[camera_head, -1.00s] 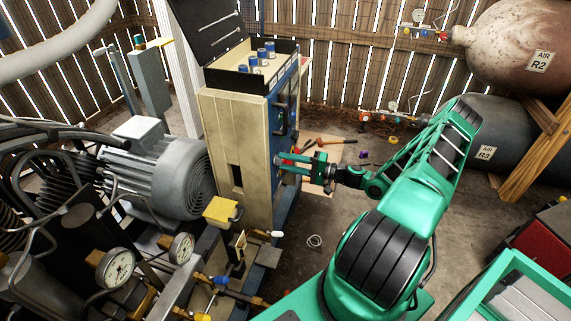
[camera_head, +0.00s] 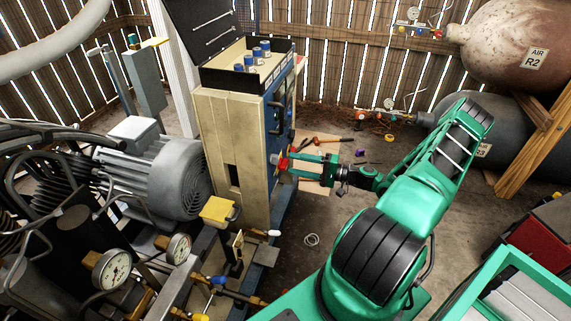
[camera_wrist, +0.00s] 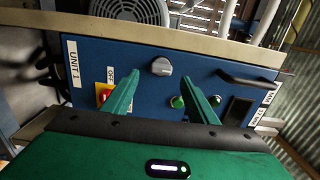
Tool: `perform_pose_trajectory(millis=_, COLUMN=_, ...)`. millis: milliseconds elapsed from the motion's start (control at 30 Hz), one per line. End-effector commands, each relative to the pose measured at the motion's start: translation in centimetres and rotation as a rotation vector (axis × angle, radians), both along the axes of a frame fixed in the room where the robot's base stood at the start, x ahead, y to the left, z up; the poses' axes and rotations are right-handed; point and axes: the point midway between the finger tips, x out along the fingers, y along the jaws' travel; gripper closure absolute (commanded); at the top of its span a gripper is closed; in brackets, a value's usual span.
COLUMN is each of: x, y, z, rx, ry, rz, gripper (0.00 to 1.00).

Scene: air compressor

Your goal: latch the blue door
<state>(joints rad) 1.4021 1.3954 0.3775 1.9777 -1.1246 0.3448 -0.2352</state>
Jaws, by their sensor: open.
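The blue door (camera_head: 272,122) is the front face of the beige cabinet (camera_head: 237,150). It fills much of the wrist view (camera_wrist: 140,60) and looks about flush with the beige edge above it. I cannot tell whether it is latched. It carries a grey knob (camera_wrist: 161,67), a black handle (camera_wrist: 248,78), a red switch on a yellow plate (camera_wrist: 103,93) marked OFF, and green buttons (camera_wrist: 178,102). My gripper (camera_wrist: 160,79) is open and points at the door, its fingers on either side of the knob in the picture. No contact shows. It also shows in the head view (camera_head: 285,160).
The cabinet's black lid (camera_head: 207,28) stands open above several blue-topped parts (camera_head: 250,58). A grey motor (camera_head: 165,170) and gauges (camera_head: 110,268) are left of the cabinet. Tools (camera_head: 325,140) lie on the floor behind my gripper. Floor right of the cabinet is mostly clear.

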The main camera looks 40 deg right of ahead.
Motion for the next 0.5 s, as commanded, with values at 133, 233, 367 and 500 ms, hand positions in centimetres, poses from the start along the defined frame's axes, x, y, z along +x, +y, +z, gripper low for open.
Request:
perform_pose_trajectory(millis=133, x=-2.1, y=-1.7, z=-0.1, rx=0.000, ry=0.001, rz=0.000, gripper=0.47)
perform_pose_trajectory(millis=233, x=-3.1, y=-2.5, z=-0.1, rx=0.001, ry=0.001, rz=0.000, gripper=0.47)
perform_pose_trajectory(millis=367, x=-3.9, y=-3.1, z=-0.1, rx=0.001, ry=0.002, rz=0.001, gripper=0.47)
perform_pose_trajectory(millis=500, x=-4.2, y=-3.3, z=-0.1, rx=0.001, ry=0.002, rz=0.002, gripper=0.47)
